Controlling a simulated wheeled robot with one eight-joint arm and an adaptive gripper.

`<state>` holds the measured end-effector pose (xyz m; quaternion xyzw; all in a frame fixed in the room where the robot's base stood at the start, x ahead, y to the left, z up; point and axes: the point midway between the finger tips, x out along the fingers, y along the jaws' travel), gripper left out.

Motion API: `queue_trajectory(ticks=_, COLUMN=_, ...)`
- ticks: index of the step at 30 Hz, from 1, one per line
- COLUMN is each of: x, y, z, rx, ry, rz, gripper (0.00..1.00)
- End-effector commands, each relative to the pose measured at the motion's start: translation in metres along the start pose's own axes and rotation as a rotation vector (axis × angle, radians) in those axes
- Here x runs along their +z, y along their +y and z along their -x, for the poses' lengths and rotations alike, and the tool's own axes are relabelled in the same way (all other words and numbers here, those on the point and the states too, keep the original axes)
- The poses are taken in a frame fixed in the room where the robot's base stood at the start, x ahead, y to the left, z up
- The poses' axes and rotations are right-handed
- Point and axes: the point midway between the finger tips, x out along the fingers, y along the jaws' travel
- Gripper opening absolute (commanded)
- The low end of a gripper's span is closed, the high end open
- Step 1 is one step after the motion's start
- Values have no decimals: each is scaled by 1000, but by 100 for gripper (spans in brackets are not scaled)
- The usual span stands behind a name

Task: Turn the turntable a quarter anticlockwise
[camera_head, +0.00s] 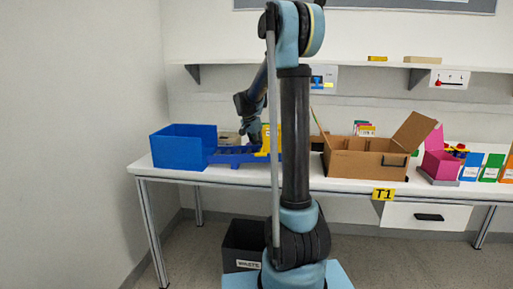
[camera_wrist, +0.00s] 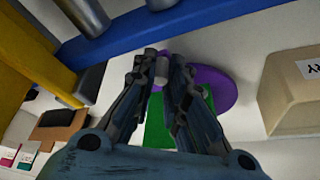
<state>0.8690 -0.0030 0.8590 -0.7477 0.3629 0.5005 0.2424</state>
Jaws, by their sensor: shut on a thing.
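The turntable (camera_wrist: 222,88) is a purple disc in the wrist view, partly covered by my gripper. A short grey cylindrical peg (camera_wrist: 161,62) stands at its left side, between my fingertips. My gripper (camera_wrist: 162,72) is shut on this peg. A green patch (camera_wrist: 157,126) shows between and beside my fingers, next to the disc; I cannot tell whether it belongs to the turntable. In the head view my gripper (camera_head: 254,138) is low over the back of the table, and the turntable is hidden there.
A blue bin (camera_head: 183,147) and a blue frame (camera_head: 236,157) with a yellow block stand near my gripper. A cardboard box (camera_head: 352,165) is to the right. In the wrist view a blue bar (camera_wrist: 190,22) runs close above the fingers, and a beige box (camera_wrist: 288,92) is at right.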

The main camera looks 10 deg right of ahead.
Motion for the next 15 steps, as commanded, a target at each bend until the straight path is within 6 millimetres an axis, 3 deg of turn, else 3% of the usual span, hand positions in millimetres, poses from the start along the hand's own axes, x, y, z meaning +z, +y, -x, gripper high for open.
queue_trajectory(ticks=6, x=-13, y=16, z=-5, rx=1, ry=1, rz=-3, gripper=0)
queue_trajectory(ticks=14, x=-13, y=16, z=-5, rx=1, ry=1, rz=0, gripper=0)
queue_trajectory(ticks=15, x=-13, y=16, z=-5, rx=1, ry=1, rz=0, gripper=22)
